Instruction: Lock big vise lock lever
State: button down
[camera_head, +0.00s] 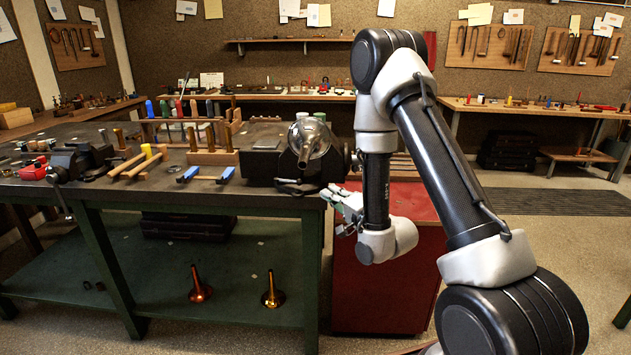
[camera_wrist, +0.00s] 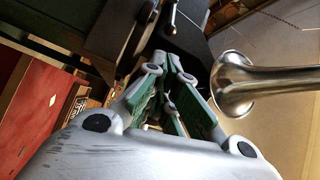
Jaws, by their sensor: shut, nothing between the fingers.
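The big vise (camera_head: 265,166) is a dark block at the right end of the green-legged workbench, with a silver horn bell (camera_head: 313,140) on it. In the wrist view the dark vise body (camera_wrist: 190,35) fills the top, with a small metal lever (camera_wrist: 171,18) ending in a rounded tip. Whether this is the lock lever I cannot tell for sure. My gripper (camera_head: 328,193) is at the bench's right front corner, just below and right of the vise. In the wrist view my gripper (camera_wrist: 168,58) is shut and empty, its fingertips pointing toward the vise. Contact with the lever cannot be told.
The horn bell (camera_wrist: 236,85) is close on the right of my fingers in the wrist view. A red cabinet (camera_head: 385,280) stands below my forearm. Blue-ended tools (camera_head: 187,174) and wooden racks occupy the bench (camera_head: 150,200) left of the vise. Open floor lies to the right.

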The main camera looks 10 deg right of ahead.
jog(key=shift+r+m, duration=0.2)
jog(key=shift+m, duration=0.1)
jog(key=x, duration=1)
dwell(0.4)
